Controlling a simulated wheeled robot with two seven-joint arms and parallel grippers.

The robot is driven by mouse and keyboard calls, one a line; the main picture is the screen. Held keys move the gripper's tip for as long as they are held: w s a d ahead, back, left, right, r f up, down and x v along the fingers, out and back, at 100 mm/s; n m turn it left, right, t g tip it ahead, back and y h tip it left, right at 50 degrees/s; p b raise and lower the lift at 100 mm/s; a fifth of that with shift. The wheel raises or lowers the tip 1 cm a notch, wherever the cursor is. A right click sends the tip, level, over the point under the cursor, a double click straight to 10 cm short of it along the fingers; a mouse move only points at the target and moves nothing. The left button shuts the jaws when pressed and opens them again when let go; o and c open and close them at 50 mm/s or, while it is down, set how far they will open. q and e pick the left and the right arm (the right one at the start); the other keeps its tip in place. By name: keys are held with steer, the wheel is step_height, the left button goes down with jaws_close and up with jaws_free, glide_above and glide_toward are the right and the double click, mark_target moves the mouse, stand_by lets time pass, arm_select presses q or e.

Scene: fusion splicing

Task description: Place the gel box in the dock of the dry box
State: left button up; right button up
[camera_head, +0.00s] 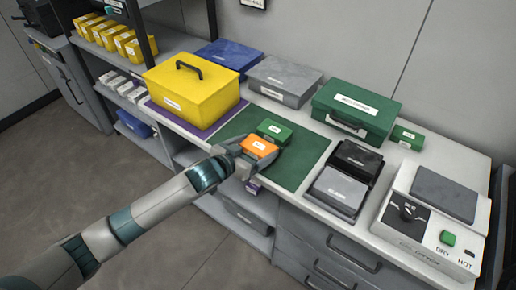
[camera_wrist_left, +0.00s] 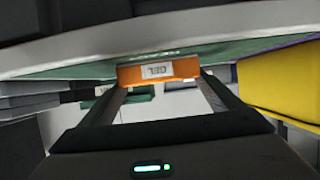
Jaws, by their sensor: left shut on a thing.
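The orange gel box (camera_head: 259,147) is small, with a white label. My left gripper (camera_head: 250,160) is shut on it above the front edge of the green mat (camera_head: 296,172). In the left wrist view the gel box (camera_wrist_left: 187,68), its label reading GEL, sits between the two fingertips (camera_wrist_left: 158,78). A pale device (camera_head: 388,222) with a dark lid, a knob, a green button and the words DRY and HOT stands at the right end of the counter. I cannot tell for sure which thing is the dry box, nor make out its dock. My right gripper is not in view.
A small green box (camera_head: 275,130) lies just behind the gel box. A yellow case (camera_head: 190,95) stands left, a grey case (camera_head: 285,78) and a green case (camera_head: 355,108) behind. A black and grey box (camera_head: 338,190) stands between mat and device. The mat's right part is clear.

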mark_target(256, 149)
arm_select(q)
steer(key=shift+r, duration=0.2)
steer(key=shift+r+b, duration=0.3)
steer(key=shift+r, duration=0.35)
step_height(256, 149, up, 3)
steer(key=shift+f+b, duration=0.2)
steer(key=shift+b, duration=0.2)
steer(key=s+d+r+b, duration=0.1)
steer(key=s+d+r, duration=0.1)
steer(key=s, duration=0.3)
steer(key=s+d+r, duration=0.2)
steer(key=s+r, duration=0.2)
steer(key=s, duration=0.1)
steer(key=shift+s+d+r+b, duration=0.3)
steer(key=shift+s+r+b, duration=0.05)
steer(key=shift+r, duration=0.05)
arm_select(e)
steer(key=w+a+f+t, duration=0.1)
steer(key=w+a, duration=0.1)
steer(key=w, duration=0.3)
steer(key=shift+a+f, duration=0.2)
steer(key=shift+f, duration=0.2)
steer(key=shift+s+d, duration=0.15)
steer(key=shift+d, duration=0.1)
